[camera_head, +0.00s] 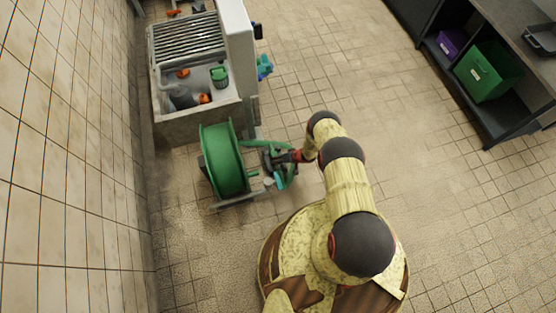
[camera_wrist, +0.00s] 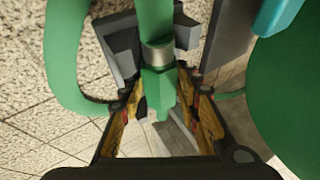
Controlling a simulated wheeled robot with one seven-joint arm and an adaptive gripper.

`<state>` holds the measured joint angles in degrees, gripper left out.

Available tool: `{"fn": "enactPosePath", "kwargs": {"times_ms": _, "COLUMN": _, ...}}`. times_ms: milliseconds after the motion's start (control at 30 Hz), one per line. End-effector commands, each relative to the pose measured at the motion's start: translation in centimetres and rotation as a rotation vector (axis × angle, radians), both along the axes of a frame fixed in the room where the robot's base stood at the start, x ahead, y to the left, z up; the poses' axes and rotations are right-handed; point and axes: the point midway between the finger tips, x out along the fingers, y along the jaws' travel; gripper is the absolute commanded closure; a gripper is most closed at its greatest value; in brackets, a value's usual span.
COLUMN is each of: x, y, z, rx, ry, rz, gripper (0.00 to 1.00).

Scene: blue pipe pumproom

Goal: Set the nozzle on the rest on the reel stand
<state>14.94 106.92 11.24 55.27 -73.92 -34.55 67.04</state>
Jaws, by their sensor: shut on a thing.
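My gripper (camera_head: 274,160) is at the right side of the green reel (camera_head: 226,160). In the wrist view its two fingers (camera_wrist: 160,95) are closed around the green nozzle (camera_wrist: 157,84). The nozzle has a metal collar (camera_wrist: 158,55), and the green hose runs up from it and loops to the left. Dark grey bracket-like parts (camera_wrist: 118,45) show behind the nozzle, on both sides of it. They look like the rest on the reel stand, but I cannot tell whether the nozzle touches them. The reel stand's base (camera_head: 236,203) shows below the reel.
A grey sink unit (camera_head: 190,122) with several items stands just behind the reel. The tiled wall (camera_head: 70,150) is at the left. A dark shelf (camera_head: 495,118) with a green box (camera_head: 487,71) is far right. The floor between is clear.

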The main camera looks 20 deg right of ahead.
Motion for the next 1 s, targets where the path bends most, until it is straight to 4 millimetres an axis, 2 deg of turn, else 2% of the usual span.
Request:
{"fn": "enactPosePath", "kwargs": {"times_ms": 267, "x": 0.07, "y": -0.01, "z": -0.01, "rx": 0.0, "ry": -0.001, "rz": 0.0, "gripper": 1.0}}
{"fn": "enactPosePath", "kwargs": {"times_ms": 300, "x": 0.06, "y": -0.01, "z": -0.02, "rx": 0.0, "ry": -0.001, "rz": 0.0, "gripper": 0.65}}
{"fn": "enactPosePath", "kwargs": {"times_ms": 600, "x": 0.02, "y": -0.01, "z": -0.04, "rx": 0.0, "ry": 0.0, "rz": 0.0, "gripper": 0.48}}
{"fn": "enactPosePath", "kwargs": {"times_ms": 1000, "x": -0.09, "y": -0.13, "z": 0.12, "rx": -0.001, "ry": 0.001, "rz": -0.001, "gripper": 0.46}}
